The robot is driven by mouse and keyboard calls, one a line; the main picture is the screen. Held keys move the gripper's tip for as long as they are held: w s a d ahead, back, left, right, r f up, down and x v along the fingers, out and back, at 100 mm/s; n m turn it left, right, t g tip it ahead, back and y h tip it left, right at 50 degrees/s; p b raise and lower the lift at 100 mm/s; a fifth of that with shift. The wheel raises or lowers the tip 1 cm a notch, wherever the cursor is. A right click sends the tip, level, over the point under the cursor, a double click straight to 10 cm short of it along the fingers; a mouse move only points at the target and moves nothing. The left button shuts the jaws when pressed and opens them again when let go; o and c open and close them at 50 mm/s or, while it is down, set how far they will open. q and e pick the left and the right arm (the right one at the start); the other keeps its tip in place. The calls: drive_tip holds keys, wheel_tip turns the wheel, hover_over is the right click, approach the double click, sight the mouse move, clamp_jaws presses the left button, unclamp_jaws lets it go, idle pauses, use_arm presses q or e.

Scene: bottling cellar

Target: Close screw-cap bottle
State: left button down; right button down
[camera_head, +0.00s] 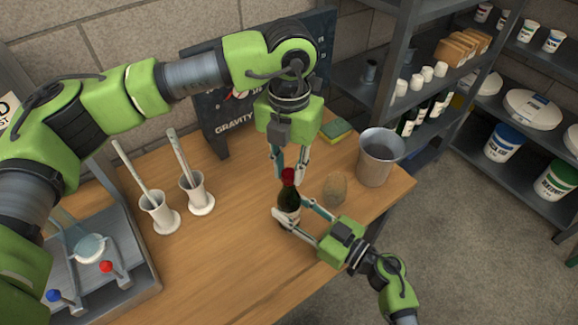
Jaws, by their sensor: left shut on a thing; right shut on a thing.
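A dark green bottle (290,198) with a red cap (288,176) on its top stands upright on the wooden table. My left gripper (288,172) comes down from above, and its fingers are shut on the red cap. My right gripper (290,209) reaches in from the lower right, and its fingers are shut around the bottle's body. The fingers partly hide the cap and the bottle. I cannot tell how far the cap is screwed on.
A grey bucket (377,160) and a tan, round object (335,189) stand right of the bottle. Two white cylinders (158,212) with rods stand at left. A board (222,112) and a sponge (336,130) are behind.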

use_arm(q)
drive_tip(key=m, duration=1.1)
drive_tip(key=shift+m, duration=0.4)
drive_tip(key=c, duration=1.8)
unclamp_jaws()
drive_tip(key=shift+r, duration=2.25)
drive_tip(key=shift+c, duration=0.4)
wheel_tip(320, 180, up, 3)
drive_tip(key=n, duration=0.5)
drive_tip(key=shift+r+n, duration=0.2)
drive_tip(key=shift+n, duration=0.2)
